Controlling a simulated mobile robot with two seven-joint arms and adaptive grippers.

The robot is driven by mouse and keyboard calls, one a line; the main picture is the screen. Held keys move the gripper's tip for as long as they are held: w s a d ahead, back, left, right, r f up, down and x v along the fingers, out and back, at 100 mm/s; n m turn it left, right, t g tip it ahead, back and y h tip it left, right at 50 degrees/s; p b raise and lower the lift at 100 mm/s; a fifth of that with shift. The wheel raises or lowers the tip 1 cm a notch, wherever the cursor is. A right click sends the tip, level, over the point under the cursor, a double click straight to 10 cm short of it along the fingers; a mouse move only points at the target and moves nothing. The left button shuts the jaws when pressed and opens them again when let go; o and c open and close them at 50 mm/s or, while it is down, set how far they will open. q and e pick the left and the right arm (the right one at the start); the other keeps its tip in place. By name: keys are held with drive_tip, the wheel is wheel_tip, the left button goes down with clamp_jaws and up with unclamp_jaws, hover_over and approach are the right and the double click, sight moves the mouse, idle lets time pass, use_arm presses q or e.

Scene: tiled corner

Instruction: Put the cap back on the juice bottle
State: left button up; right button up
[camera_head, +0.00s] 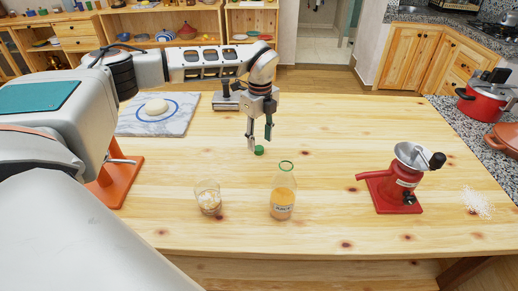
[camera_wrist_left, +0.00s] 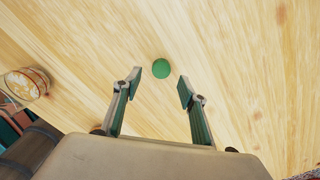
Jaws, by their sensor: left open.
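A juice bottle (camera_head: 283,195) stands upright on the wooden table, partly filled with orange juice. Its mouth is uncapped, with a green ring at the neck. The green cap (camera_head: 259,150) lies on the table behind and to the left of the bottle. In the left wrist view the cap (camera_wrist_left: 161,68) shows just beyond the fingertips, centred between them. My left gripper (camera_head: 260,142) points down over the table close to the cap. Its two fingers (camera_wrist_left: 159,90) are spread, with nothing between them. My right gripper is not in view.
A glass (camera_head: 208,198) stands left of the bottle and also shows in the left wrist view (camera_wrist_left: 27,84). A red grinder (camera_head: 398,180) stands at the right. A marble board (camera_head: 160,115) with dough lies at the left. The table between bottle and grinder is clear.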

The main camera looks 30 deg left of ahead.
sight(260, 149)
use_arm(q)
drive_tip(key=shift+a+f, duration=0.1)
drive_tip(key=shift+f, duration=1.6)
drive_tip(key=c, duration=0.7)
wheel_tip(260, 149, up, 20)
drive_tip(key=shift+r+b, duration=0.1)
drive_tip(key=shift+b, duration=0.2)
